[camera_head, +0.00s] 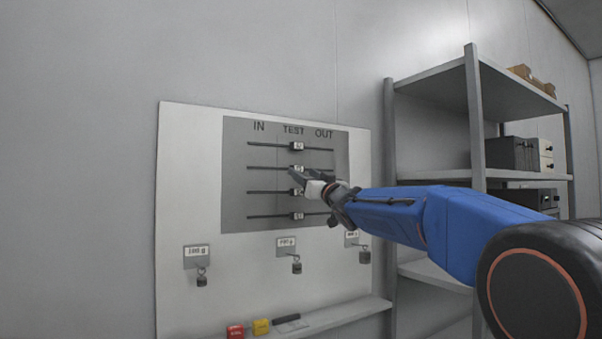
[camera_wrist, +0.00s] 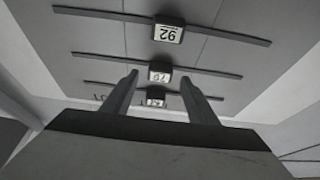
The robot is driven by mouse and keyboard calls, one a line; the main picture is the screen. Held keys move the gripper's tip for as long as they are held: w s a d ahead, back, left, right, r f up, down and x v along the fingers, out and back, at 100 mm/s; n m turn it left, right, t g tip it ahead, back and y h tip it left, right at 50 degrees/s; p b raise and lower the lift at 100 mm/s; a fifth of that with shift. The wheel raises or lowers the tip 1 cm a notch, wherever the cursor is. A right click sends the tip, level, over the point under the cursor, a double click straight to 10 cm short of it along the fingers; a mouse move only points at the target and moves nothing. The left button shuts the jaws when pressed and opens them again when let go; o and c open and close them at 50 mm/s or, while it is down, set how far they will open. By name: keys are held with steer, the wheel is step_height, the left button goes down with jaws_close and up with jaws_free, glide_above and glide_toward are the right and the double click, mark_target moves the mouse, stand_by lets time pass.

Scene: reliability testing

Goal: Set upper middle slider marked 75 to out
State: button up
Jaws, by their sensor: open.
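A grey panel (camera_head: 235,206) on the white board carries several horizontal sliders under the words IN, TEST and OUT. The upper middle slider (camera_head: 297,168), second from the top, has its small white-labelled block near the middle of its rail, under TEST. My gripper (camera_head: 305,173) is open in front of the panel near this slider. In the wrist view, which is upside down, the block (camera_wrist: 160,72) appears between the two open fingers of my gripper (camera_wrist: 159,78). Its number is too small to read surely. I cannot tell whether the fingers touch it.
The slider below (camera_wrist: 168,33) and the top slider (camera_head: 298,146) are close by, blocks centred. A ledge (camera_head: 340,313) holds red (camera_head: 235,331) and yellow (camera_head: 261,327) items. A metal shelf (camera_head: 476,120) stands right.

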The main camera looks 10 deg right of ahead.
steer(key=shift+x, duration=1.35)
jaws_close()
glide_toward(326, 167)
steer(key=x, duration=0.4)
steer(key=shift+w+a+r, duration=0.15)
steer(key=shift+w+a, duration=0.1)
steer(key=shift+w, duration=0.05)
jaws_free()
steer(key=shift+d, duration=0.15)
